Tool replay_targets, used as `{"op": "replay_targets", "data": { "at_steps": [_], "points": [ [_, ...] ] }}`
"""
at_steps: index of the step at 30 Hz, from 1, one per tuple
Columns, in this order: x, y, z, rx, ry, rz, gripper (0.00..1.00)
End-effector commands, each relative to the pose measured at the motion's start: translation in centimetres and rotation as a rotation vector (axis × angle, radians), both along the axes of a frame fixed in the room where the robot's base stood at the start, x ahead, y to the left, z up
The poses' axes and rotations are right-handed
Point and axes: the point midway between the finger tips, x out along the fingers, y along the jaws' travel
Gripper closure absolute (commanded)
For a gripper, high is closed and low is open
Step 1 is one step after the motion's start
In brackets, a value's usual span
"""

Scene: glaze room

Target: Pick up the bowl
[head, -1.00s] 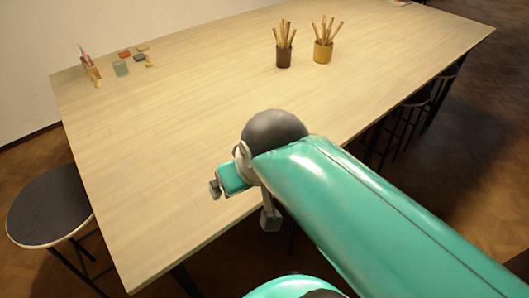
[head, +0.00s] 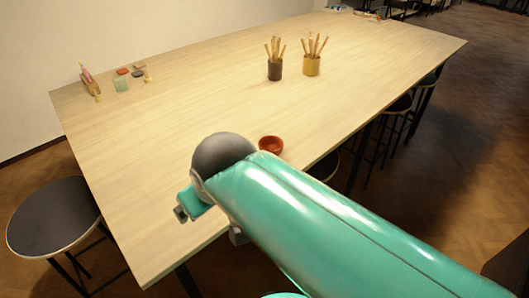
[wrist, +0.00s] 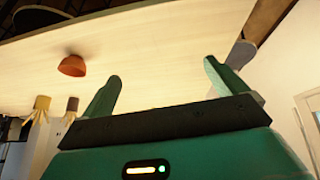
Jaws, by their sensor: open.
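The bowl (head: 271,145) is small, round and orange-red. In the head view it sits on the wooden table just beyond my arm, which hides its lower left part. It also shows in the wrist view (wrist: 72,66), left of my fingers and apart from them. My gripper (wrist: 160,85) shows in the wrist view with its two green fingers spread and nothing between them. In the head view the gripper end (head: 190,205) is over the table's near left part, left of the bowl, and its fingers are not clear there.
The long wooden table (head: 160,130) is mostly bare. A dark cup (head: 275,69) and a yellow cup (head: 312,65) with wooden tools stand beyond the bowl. A stool (head: 53,217) stands at the left.

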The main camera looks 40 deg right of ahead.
Motion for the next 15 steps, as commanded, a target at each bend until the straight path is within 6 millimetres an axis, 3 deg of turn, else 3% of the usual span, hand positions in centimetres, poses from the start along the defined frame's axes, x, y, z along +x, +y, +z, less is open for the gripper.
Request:
{"op": "replay_targets", "data": {
  "at_steps": [11,15],
  "points": [
    [5.7,-10.9,1.0,-0.520,-0.078,0.249,0.03],
    [7.8,-16.4,1.5,-0.826,-0.050,0.444,0.03]
  ]
}}
